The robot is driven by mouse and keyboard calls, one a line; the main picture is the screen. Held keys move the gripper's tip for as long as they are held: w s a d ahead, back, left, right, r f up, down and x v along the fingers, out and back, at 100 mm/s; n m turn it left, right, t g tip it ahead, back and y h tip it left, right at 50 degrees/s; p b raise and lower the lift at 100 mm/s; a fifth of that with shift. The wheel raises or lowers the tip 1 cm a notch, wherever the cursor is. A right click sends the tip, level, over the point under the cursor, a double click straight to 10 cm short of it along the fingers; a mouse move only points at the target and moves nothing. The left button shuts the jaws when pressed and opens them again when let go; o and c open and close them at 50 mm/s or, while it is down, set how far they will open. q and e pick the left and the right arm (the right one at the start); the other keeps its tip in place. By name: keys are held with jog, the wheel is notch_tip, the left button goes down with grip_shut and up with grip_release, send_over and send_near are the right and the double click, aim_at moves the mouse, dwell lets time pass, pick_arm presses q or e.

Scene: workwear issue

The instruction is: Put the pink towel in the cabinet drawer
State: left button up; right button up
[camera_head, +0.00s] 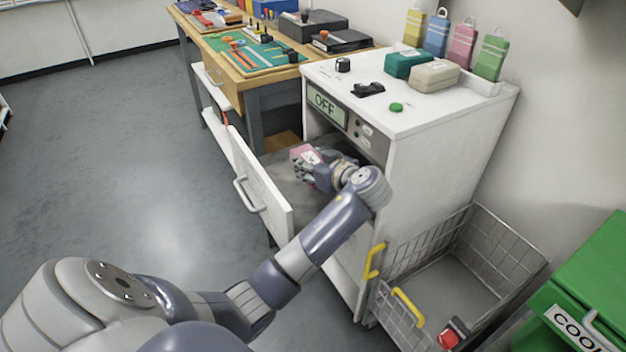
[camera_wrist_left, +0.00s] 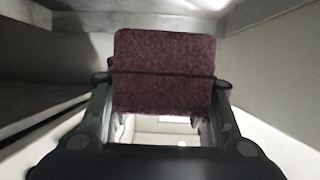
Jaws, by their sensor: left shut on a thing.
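The pink towel (camera_head: 303,154) is a small folded block; it looks dark red in the left wrist view (camera_wrist_left: 165,48). My left gripper (camera_head: 312,163) is shut on it, with a finger on each side in the wrist view (camera_wrist_left: 160,82). The cabinet drawer (camera_head: 262,187) is pulled open, its white front and handle facing left. The gripper and towel are within the drawer opening, below the cabinet top. Whether the towel touches the drawer floor, I cannot tell. My forearm hides part of the drawer. My right gripper is not in view.
The white cabinet (camera_head: 440,150) has an OFF display (camera_head: 327,106). Several coloured packs stand at its back edge. A wire basket (camera_head: 470,270) with yellow handles stands in front, beside a green cooler (camera_head: 585,285). A cluttered workbench (camera_head: 225,52) stands behind. The floor at left is clear.

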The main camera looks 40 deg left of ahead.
pick_arm(q)
send_over(312, 200)
notch_tip(312, 200, down, 5)
jog(key=shift+r, duration=0.2)
notch_tip(312, 200, down, 4)
jog(key=shift+a+r+b, duration=0.1)
jog(key=shift+r+b, duration=0.1)
jog(key=shift+b, duration=0.35)
jog(key=shift+f, duration=0.3)
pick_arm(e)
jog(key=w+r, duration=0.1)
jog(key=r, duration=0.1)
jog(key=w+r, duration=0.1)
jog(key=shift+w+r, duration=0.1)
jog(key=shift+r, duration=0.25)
pick_arm(q)
jog(key=shift+f, duration=0.1)
jog(key=o, duration=1.1)
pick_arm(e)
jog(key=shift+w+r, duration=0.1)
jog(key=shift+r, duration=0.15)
